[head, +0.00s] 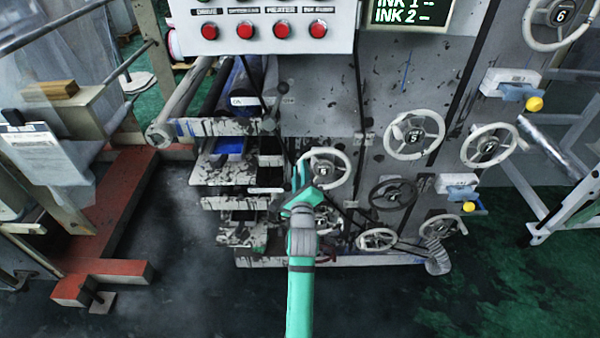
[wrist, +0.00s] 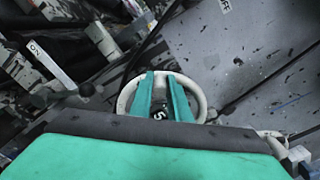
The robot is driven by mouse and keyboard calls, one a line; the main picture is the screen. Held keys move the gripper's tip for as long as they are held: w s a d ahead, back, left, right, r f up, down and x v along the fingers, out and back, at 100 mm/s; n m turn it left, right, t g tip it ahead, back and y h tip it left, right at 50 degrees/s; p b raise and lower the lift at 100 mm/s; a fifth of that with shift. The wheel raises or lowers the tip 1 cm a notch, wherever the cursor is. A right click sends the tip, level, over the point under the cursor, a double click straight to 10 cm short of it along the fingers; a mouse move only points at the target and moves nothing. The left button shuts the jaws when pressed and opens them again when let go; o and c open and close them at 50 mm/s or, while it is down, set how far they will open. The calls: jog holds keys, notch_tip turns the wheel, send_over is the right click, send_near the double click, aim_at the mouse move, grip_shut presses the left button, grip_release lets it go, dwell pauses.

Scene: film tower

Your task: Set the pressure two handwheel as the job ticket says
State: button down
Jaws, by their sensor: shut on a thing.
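A white handwheel (head: 350,170) stands on the front of the machine, left of centre on the panel. Its hub carries a dark number disc that looks like 5. In the wrist view its rim (wrist: 202,105) arches around my fingertips. My gripper (head: 306,188) reaches up to this wheel from below, and its fingers (wrist: 164,88) are shut on it. The exact contact is partly hidden by the green fingers. I cannot read a label naming this wheel as pressure two.
Other handwheels are close by: a white one (head: 440,137) above right, a dark one (head: 412,193) to the right, a white one (head: 377,230) below. Red buttons (head: 245,31) and an ink display (head: 408,14) are above. Open floor (head: 180,270) lies lower left.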

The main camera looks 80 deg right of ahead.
jog(key=shift+s, duration=0.1)
jog(key=c, duration=1.7)
grip_release()
jog(key=shift+o, duration=0.2)
jog(key=shift+a+f, duration=0.1)
jog(key=shift+a, duration=0.45)
jog(key=s+a, duration=0.1)
jog(key=a, duration=0.8)
jog(key=shift+s+a, duration=0.25)
jog(key=shift+s, duration=0.15)
